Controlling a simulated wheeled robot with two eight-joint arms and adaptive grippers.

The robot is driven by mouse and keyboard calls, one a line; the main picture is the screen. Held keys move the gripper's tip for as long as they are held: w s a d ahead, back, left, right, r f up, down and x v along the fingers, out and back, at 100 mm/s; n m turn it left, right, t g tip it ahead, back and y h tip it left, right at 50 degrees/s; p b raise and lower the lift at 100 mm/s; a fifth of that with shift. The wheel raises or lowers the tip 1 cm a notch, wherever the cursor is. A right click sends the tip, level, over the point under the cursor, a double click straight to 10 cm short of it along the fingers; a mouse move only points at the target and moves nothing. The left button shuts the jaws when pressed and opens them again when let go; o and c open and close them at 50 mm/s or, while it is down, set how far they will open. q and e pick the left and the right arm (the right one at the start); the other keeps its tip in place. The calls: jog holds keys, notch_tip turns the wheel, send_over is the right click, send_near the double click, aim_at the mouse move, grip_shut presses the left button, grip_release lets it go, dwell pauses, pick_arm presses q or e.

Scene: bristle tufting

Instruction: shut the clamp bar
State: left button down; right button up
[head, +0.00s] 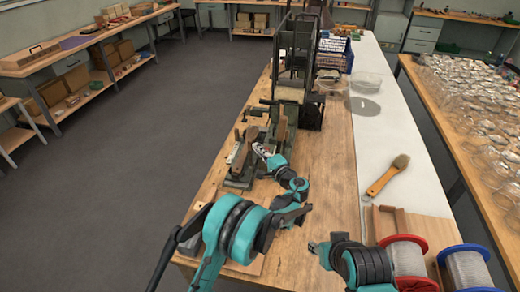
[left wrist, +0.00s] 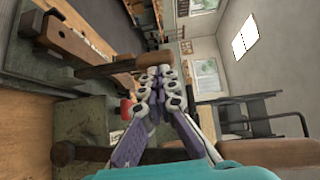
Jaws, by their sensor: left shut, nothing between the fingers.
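The clamp fixture (head: 240,160) is a dark metal and wood device on the left side of the wooden bench. In the left wrist view a bar with a rounded brown grip (left wrist: 110,68) crosses in front of my left gripper (left wrist: 160,76); I take it to be the clamp bar. The fingertips are close together at the grip's end, and I cannot tell if they touch it. In the head view my left gripper (head: 263,151) is shut and empty beside the fixture. My right gripper (head: 318,247) is low over the bench front; its finger opening is unclear.
A tall dark machine (head: 293,60) stands behind the fixture. A brush (head: 388,176) lies on the white strip at right. Wire spools (head: 405,258) stand at the front right. Bare bench (head: 330,170) lies right of the fixture. A red knob (left wrist: 126,108) is close to the left fingers.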

pick_arm(q)
jog(key=w+a+f+n+g+h, duration=0.2)
jog(key=a+f+n+g+h, duration=0.1)
jog(key=a, duration=0.4)
jog(key=w+a+f+n+g+h+p, duration=0.1)
jog(key=w+a+f+n+g+h, duration=0.1)
jog(key=a, duration=0.6)
jog(key=shift+a+f+n+g+h, duration=0.15)
jog(key=shift+f+n+g+h, duration=0.35)
jog(key=shift+f+n+h, duration=1.3)
jog(key=shift+r+m+h, duration=0.1)
jog(key=shift+m+h, duration=0.2)
jog(key=shift+m, duration=0.2)
jog(key=s+a+r+p, duration=0.1)
jog(key=s+r+p, duration=0.4)
jog(key=r, duration=0.6)
jog(key=shift+s+a, duration=0.4)
jog(key=shift+s, duration=0.55)
